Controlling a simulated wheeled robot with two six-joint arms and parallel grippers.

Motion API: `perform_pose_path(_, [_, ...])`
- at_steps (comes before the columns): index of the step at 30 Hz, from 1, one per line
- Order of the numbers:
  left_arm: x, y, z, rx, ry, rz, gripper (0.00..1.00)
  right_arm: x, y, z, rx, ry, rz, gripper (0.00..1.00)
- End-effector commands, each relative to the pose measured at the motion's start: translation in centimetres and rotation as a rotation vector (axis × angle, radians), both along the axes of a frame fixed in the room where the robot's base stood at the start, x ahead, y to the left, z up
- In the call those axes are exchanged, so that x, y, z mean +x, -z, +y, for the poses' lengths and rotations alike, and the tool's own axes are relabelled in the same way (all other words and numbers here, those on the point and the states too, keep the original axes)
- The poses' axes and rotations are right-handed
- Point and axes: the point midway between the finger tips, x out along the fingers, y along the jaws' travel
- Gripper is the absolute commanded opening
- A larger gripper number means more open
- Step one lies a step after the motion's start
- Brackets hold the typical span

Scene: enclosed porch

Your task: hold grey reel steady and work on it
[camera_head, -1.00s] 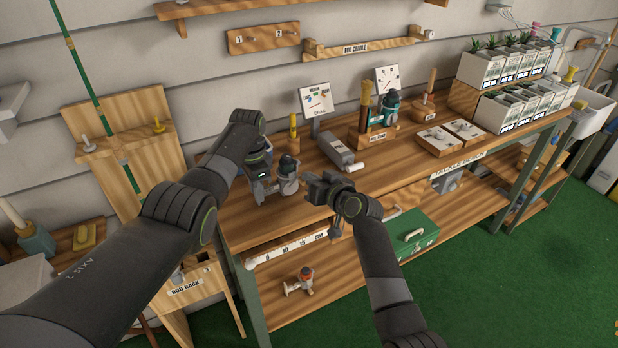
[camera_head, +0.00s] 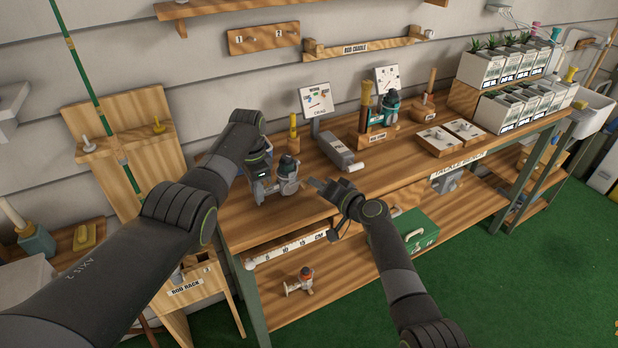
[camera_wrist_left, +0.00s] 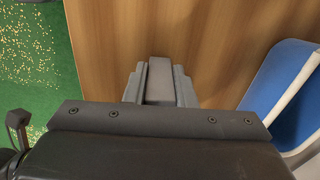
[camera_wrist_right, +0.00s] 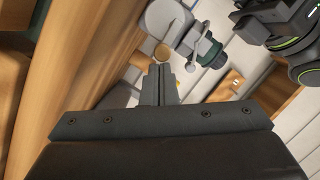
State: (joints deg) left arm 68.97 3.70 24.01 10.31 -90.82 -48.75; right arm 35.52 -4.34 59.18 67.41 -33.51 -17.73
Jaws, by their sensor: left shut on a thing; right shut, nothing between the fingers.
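The grey reel (camera_head: 287,182) is at the left end of the wooden workbench. It also shows in the right wrist view as a pale grey round body (camera_wrist_right: 166,18) with a crank arm and a dark teal part. My left gripper (camera_head: 262,184) is beside it, partly hidden by its own arm. In the left wrist view its fingers (camera_wrist_left: 160,82) are shut on a grey piece, which I take to be part of the reel. My right gripper (camera_head: 318,184) is shut and empty, just right of the reel. Its fingertips (camera_wrist_right: 162,72) point at the reel, close to a small tan knob (camera_wrist_right: 162,53).
A grey box-like device (camera_head: 340,152) and a small sign (camera_head: 316,100) stand behind the reel. A green box (camera_head: 415,232) is on the lower shelf. The bench front between the right gripper and trays is clear.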

Motion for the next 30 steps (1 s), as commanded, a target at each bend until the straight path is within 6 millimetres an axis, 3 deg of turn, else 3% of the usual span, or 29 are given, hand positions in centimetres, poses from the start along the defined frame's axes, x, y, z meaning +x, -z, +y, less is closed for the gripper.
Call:
perform_pose_path(9, [0.0,0.0,0.0,-0.001,0.0,-0.001,0.0,0.1,0.8,-0.2,0.108,0.0,0.065,0.0])
perform_pose_path(30, [0.0,0.0,0.0,-0.001,0.0,-0.001,0.0,0.1,1.4,-0.2,0.122,0.0,0.073,0.0])
